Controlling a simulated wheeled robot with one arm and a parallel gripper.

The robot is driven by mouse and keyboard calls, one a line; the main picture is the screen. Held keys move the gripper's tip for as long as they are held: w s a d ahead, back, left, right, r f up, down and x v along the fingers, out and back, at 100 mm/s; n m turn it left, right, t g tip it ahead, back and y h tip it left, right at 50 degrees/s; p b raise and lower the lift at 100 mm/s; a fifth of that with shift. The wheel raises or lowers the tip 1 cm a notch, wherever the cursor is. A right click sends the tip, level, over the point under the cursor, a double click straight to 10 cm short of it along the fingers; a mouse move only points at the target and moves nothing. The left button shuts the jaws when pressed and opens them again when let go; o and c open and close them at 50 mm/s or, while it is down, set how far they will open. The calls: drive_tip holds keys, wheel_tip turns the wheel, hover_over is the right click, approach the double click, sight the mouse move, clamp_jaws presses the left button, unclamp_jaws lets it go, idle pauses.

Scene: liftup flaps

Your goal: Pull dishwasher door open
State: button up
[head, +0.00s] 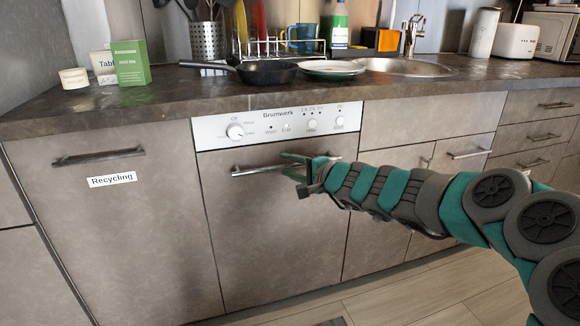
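The dishwasher has a brown-grey door (262,235) below a white control panel (278,126) marked "Brumwerk". The door looks closed, flush with the neighbouring fronts. Its metal bar handle (250,170) runs across the top of the door. My gripper (288,167) is at the right half of this handle, with its green fingertips pointing left. The fingers overlap the bar in the head view, and hide part of it. I cannot tell whether they touch it or close around it.
A cabinet front labelled "Recycling" (108,215) is left of the dishwasher. Drawers (525,138) are at the right. The floor (410,297) before the cabinets looks mostly clear.

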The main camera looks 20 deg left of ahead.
clamp_jaws()
idle(1.2)
